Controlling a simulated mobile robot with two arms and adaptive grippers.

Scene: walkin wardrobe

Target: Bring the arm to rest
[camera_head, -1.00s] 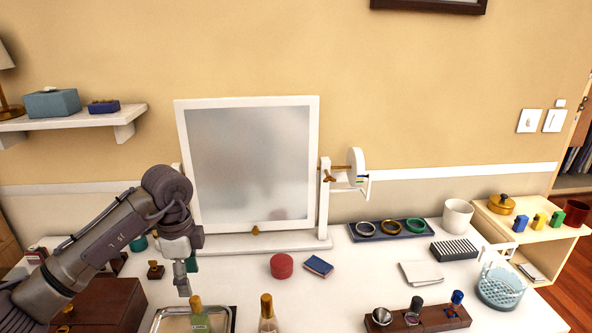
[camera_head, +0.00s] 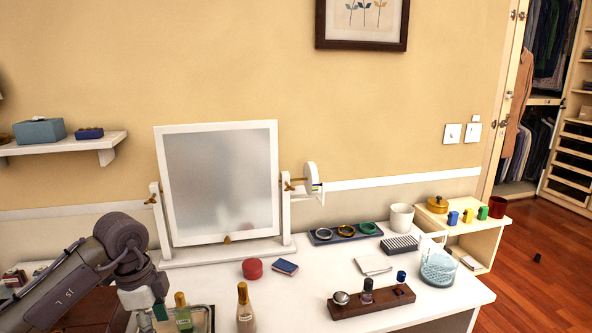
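My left arm comes in at the lower left, and its gripper (camera_head: 146,317) points down at the left end of the dressing table (camera_head: 300,274). The gripper is beside a green bottle (camera_head: 183,314) that stands on a metal tray (camera_head: 204,311). The fingers are small and partly cut off at the bottom edge, so I cannot tell whether they are open or shut. My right arm and gripper do not show.
A tilting mirror (camera_head: 220,180) stands at the back. Floor is clear at right.

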